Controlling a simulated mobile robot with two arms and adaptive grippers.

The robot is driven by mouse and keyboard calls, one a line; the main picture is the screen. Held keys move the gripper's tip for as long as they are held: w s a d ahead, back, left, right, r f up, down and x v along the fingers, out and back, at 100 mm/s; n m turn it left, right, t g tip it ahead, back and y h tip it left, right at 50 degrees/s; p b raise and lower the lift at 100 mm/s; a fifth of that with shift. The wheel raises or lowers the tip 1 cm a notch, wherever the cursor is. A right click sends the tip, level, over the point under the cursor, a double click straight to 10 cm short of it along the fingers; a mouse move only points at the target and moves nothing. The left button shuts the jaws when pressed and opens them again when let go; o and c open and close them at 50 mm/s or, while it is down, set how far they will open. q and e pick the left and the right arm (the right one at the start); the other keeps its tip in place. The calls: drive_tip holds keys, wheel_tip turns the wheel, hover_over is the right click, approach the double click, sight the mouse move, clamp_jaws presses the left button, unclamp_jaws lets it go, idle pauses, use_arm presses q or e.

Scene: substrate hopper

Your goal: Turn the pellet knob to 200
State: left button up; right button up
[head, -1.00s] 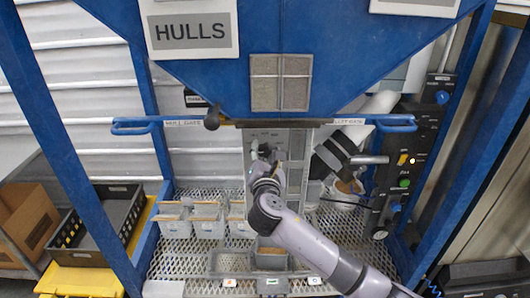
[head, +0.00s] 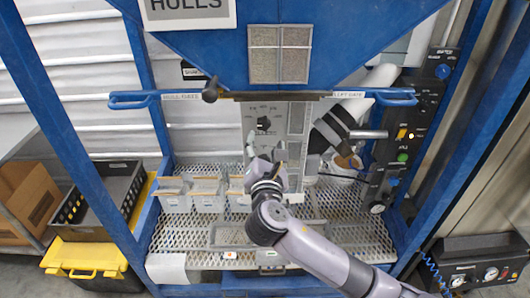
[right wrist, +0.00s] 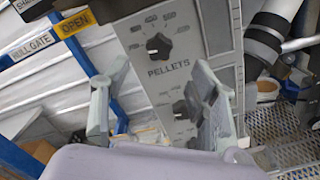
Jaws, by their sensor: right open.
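The grey control panel (head: 296,125) hangs under the blue hopper. One dark knob (head: 263,122) shows on it in the head view. In the right wrist view the panel has an upper dark knob (right wrist: 158,46) and a lower dark knob (right wrist: 181,109), with a PELLETS label (right wrist: 169,70) between them. The scale numbers are too small to read. My right gripper (head: 265,157) is open and empty in front of the panel's lower part. In the right wrist view its fingers (right wrist: 160,102) stand apart, with the lower knob between them in the picture. My left gripper is not in view.
Blue frame posts (head: 66,150) stand on both sides. A gate bar with blue handles (head: 133,99) crosses above the panel. Small bins (head: 207,194) stand on the mesh shelf (head: 350,225). A black switch column (head: 405,150) is at the right.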

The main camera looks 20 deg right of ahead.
drive_tip(key=shift+v, duration=1.4)
